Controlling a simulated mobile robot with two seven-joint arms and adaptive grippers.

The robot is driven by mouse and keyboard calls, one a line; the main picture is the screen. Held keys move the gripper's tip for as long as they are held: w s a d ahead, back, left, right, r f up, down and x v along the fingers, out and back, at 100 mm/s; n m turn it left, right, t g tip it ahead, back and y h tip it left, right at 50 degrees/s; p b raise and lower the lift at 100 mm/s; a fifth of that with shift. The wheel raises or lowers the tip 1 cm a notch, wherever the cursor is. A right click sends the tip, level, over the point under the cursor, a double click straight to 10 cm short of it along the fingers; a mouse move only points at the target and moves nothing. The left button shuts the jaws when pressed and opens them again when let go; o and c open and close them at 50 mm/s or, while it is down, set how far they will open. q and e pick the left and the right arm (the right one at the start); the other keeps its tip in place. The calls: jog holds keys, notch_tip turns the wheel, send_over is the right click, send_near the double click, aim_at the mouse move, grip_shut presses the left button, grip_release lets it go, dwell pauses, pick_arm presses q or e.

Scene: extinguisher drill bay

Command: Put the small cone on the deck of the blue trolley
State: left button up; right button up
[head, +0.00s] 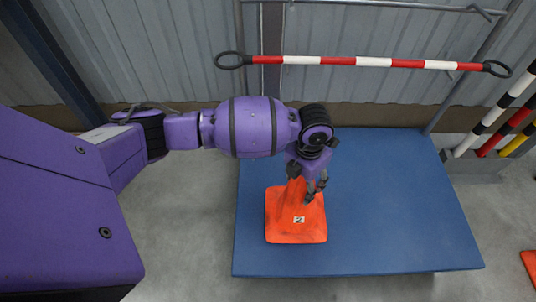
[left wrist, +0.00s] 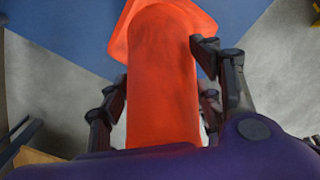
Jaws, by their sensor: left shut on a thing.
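The small orange cone (head: 283,228) has a square base and a label with a "2". In the head view it appears over the left part of the blue trolley's flat deck (head: 400,215). I cannot tell whether its base touches the deck. My left gripper (head: 307,190) is shut on the cone's upper part from above. In the left wrist view the cone (left wrist: 160,85) runs between the fingers (left wrist: 163,105), its base towards the top, with the blue deck (left wrist: 75,30) behind it. The cone's tip is hidden by my gripper. My right gripper is not in view.
A red-and-white bar (head: 372,62) with black end loops crosses behind the trolley. Striped poles (head: 505,120) stand at the right. An orange piece (head: 529,265) shows at the right edge on the grey floor. The deck's right side is bare.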

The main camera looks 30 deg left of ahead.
pick_arm(q)
jog(key=shift+w+a, duration=0.15)
jog(key=f, duration=0.1)
jog(key=f+b, duration=0.1)
jog(key=f, duration=0.2)
jog(key=shift+a, duration=0.3)
jog(key=o, duration=1.7)
notch_tip(320, 180, up, 12)
jog(key=p, duration=0.3)
jog(key=shift+r+p, duration=0.15)
jog(key=shift+p, duration=0.25)
